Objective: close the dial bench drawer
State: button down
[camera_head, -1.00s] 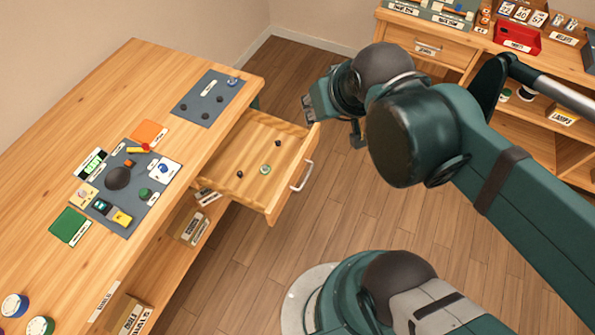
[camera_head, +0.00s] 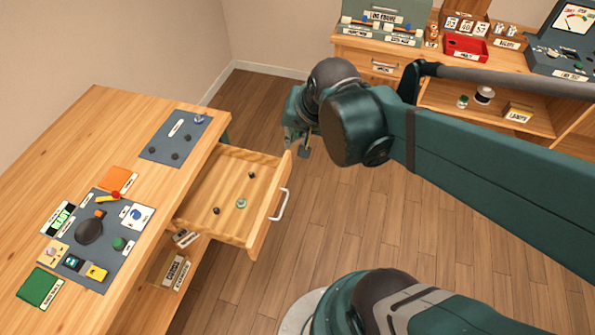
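The dial bench drawer (camera_head: 268,217) is pulled well out from the right side of the wooden bench (camera_head: 150,110). Its pale handle (camera_head: 279,205) is on the drawer front, facing right. Two small dark knobs and a small green round piece (camera_head: 241,203) lie inside. My gripper (camera_head: 301,146) is just beyond the far end of the drawer front, pointing down. It looks close to that corner, but I cannot tell whether it touches. Its fingers are small and partly hidden by my arm, so their opening is unclear.
The bench top holds a grey mat (camera_head: 95,235) with coloured pieces and a smaller grey mat (camera_head: 176,139). A shelf unit with a red tray (camera_head: 465,47) stands at the back right. The wooden floor (camera_head: 330,215) right of the drawer is clear.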

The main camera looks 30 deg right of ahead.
jog(key=w+d+f+m+g+y, duration=0.1)
jog(key=d+f+m, duration=0.4)
jog(key=f+m, duration=0.4)
jog(key=w+d+f+m+g+y, duration=0.1)
jog(key=w+d+f+m+y, duration=0.1)
jog(key=d+f+m, duration=0.4)
jog(key=shift+f+m, duration=2.3)
jog(key=shift+f, duration=0.75)
jog(key=shift+f, duration=0.1)
jog(key=w+a+f+b, duration=0.4)
jog(key=w+a+f, duration=0.1)
jog(key=f, duration=0.4)
jog(key=shift+w+a, duration=0.15)
jog(key=shift+w+a, duration=0.1)
jog(key=b, duration=0.2)
send_over(223, 159)
jog(key=s+d, duration=0.2)
jog(key=s, duration=0.1)
jog(key=shift+w+d, duration=0.2)
jog(key=shift+w+a, duration=0.5)
jog(key=shift+w, duration=0.1)
